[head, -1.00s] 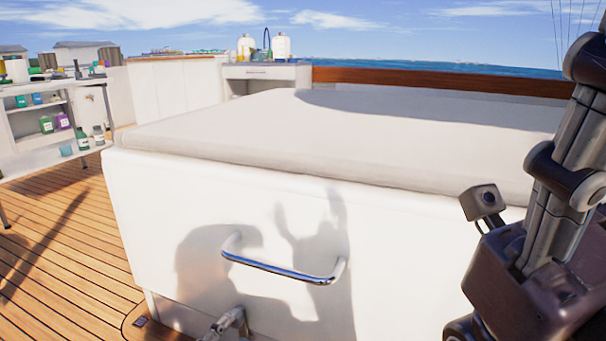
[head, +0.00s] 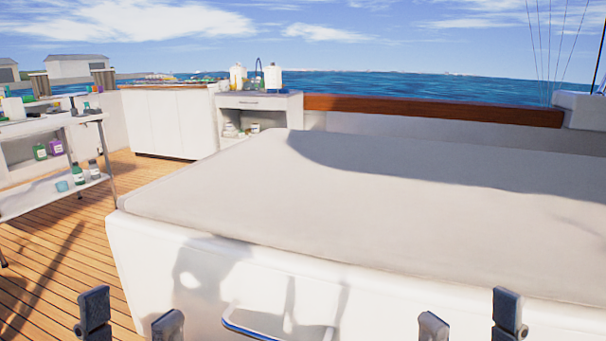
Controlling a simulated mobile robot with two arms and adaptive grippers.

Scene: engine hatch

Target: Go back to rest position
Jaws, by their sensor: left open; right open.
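My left gripper (head: 131,322) shows at the bottom left of the head view. Its two dark fingertips stand apart with nothing between them. My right gripper (head: 467,324) shows at the bottom right, its fingertips also apart and empty. Both are in front of the white engine hatch (head: 160,250), which is closed under a pale cushioned top (head: 400,215). The hatch's metal handle (head: 250,328) lies between the two grippers in the picture, cut off by the bottom edge. Neither gripper holds it.
A shelf table (head: 95,118) with bottles stands at the left. White cabinets (head: 165,125) and a small counter (head: 258,102) stand at the back, by a wooden rail (head: 430,110).

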